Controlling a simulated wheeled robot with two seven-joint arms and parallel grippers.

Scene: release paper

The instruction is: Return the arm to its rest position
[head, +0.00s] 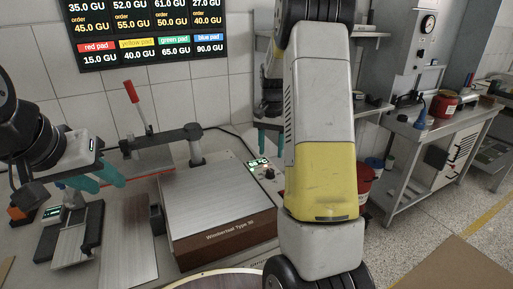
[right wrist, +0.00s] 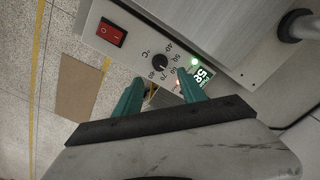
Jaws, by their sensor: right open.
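My right arm (head: 322,120) crosses the middle of the head view, and its grey and yellow links hide part of the bench behind. My right gripper (head: 269,138) shows partly beside that arm, above the control panel. In the right wrist view my right gripper (right wrist: 160,92) is open and empty, with two teal fingers apart. Beyond them is the panel (right wrist: 130,52) with a red switch, a black knob and a lit green display. My left gripper (head: 98,178) is at the left, its teal fingers apart, with nothing seen between them, above the bench devices.
A wood-fronted press with a metal top (head: 218,192) stands on the bench. A red-handled lever (head: 132,92) rises behind it. A price screen (head: 150,30) hangs on the tiled wall. A metal side table (head: 440,125) stands at the right, with open floor in front.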

